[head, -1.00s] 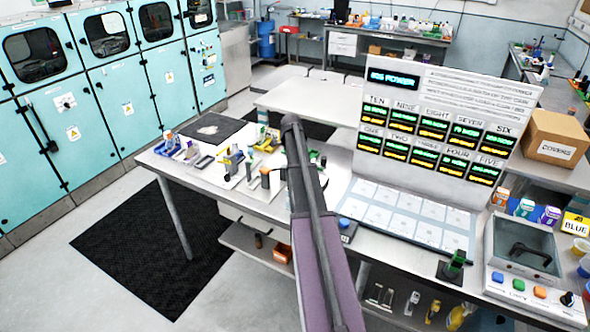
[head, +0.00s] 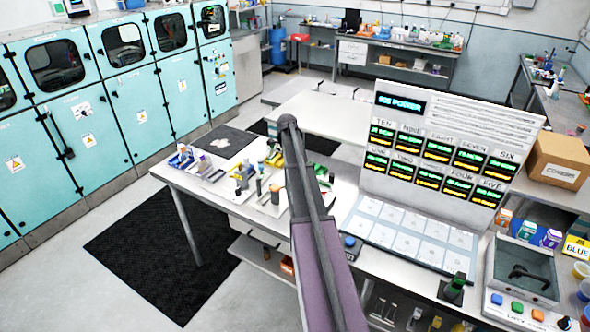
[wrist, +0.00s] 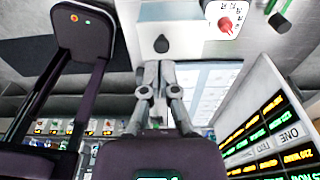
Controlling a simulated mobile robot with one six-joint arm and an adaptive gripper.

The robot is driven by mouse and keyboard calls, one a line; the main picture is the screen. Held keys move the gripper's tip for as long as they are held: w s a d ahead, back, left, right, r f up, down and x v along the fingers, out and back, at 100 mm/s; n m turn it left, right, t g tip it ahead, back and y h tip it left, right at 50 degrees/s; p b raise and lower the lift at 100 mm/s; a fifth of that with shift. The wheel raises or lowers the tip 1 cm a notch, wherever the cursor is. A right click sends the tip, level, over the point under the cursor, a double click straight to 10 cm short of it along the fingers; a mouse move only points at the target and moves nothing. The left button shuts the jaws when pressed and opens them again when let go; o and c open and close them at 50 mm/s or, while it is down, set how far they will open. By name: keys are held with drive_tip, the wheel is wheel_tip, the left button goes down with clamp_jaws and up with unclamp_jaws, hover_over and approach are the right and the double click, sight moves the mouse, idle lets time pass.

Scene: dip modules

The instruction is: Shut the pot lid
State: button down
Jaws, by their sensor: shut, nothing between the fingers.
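I cannot pick out a pot for certain. A grey machine (head: 520,285) with a dark handled cover (head: 524,270) and coloured buttons stands at the right end of the bench in the head view. The cover appears to lie down on it, but I cannot be sure. My gripper (wrist: 158,117) shows in the wrist view, with its fingers together and empty. In the head view my arm reaches over the bench, left of the numbered panel, and its fingers are hidden.
The numbered display panel (head: 440,150) stands upright on the bench. Small modules and tools (head: 240,175) crowd the bench left of my arm. A cardboard box (head: 556,162) and bottles are at the right. The floor by the black mat (head: 160,250) is clear.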

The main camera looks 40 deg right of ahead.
drive_tip(key=shift+w+a+r, duration=0.1)
drive_tip(key=shift+w+r, duration=0.2)
drive_tip(key=shift+r, duration=0.05)
idle(0.5)
drive_tip(key=s+a+f+n+b, duration=0.3)
drive_tip(key=a+n, duration=0.2)
drive_tip(key=a, duration=0.3)
drive_tip(key=s+a+f+n+b, duration=0.25)
drive_tip(key=a+n, duration=0.25)
drive_tip(key=a, duration=0.3)
drive_tip(key=s+a+f+n+b, duration=0.25)
drive_tip(key=a+n, duration=0.25)
drive_tip(key=a, duration=0.3)
drive_tip(key=s+a+f+n+b, duration=0.3)
drive_tip(key=s+a+n, duration=0.4)
drive_tip(key=a+n, duration=0.1)
drive_tip(key=s+a+f+n+t+b, duration=0.1)
drive_tip(key=s+a+f+n+b, duration=0.3)
drive_tip(key=s+a+n, duration=0.4)
drive_tip(key=shift+s+a+f, duration=0.2)
drive_tip(key=shift+a+f, duration=0.1)
drive_tip(key=shift+a, duration=0.3)
drive_tip(key=shift+d, duration=0.1)
